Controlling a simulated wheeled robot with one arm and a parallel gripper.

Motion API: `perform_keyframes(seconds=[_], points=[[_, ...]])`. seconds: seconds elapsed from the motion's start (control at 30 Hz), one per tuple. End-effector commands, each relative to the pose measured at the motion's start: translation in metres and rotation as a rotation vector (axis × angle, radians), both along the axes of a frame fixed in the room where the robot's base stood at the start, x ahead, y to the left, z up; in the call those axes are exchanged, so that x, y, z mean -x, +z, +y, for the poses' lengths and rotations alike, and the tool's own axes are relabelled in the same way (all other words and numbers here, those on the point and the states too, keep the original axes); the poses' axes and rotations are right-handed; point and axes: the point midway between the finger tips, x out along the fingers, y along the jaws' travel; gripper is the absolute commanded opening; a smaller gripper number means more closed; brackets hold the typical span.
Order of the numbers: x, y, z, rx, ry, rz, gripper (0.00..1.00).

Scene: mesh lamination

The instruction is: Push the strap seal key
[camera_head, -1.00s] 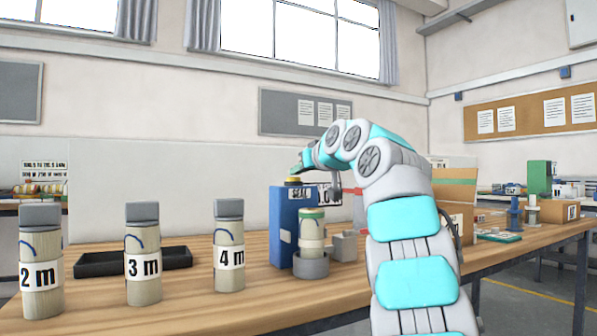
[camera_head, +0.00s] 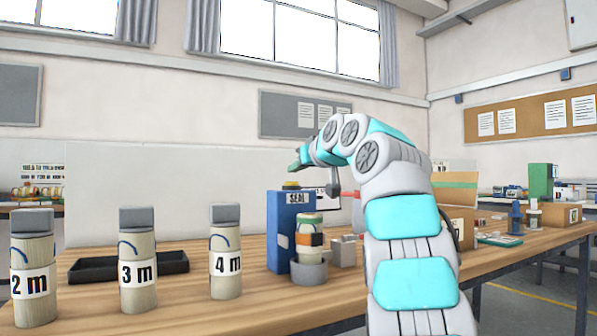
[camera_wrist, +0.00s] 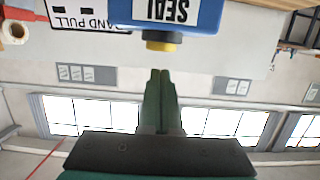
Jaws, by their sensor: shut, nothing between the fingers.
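The strap seal key is a yellow button (camera_head: 291,184) on top of the blue box (camera_head: 284,225) labelled SEAL. The wrist view shows the key (camera_wrist: 160,42) and the box's label (camera_wrist: 166,9) upside down. My gripper (camera_head: 295,169) is above the key in the head view, apart from it. In the wrist view, its green fingers (camera_wrist: 160,76) are together, empty, and lined up with the key, with a gap between. The exact height of the gap is hard to tell.
A banded roll (camera_head: 309,236) stands in a grey cup (camera_head: 308,272) right of the box. Bundles marked 2 m (camera_head: 32,254), 3 m (camera_head: 138,259) and 4 m (camera_head: 225,250) stand to the left, near a black tray (camera_head: 88,270). A red handle (camera_head: 357,212) is behind my arm.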

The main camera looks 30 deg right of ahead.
Motion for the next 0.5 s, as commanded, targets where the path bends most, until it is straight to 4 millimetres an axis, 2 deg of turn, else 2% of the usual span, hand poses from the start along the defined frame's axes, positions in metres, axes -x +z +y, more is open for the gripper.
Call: perform_keyframes(seconds=[0.03,0.1,0.5], points=[[0.005,0.013,0.004,0.002,0.001,-0.006,0.0],[0.018,0.01,0.002,0.002,-0.001,-0.008,0.0],[0.083,0.027,0.0,0.002,0.0,-0.012,0.0]])
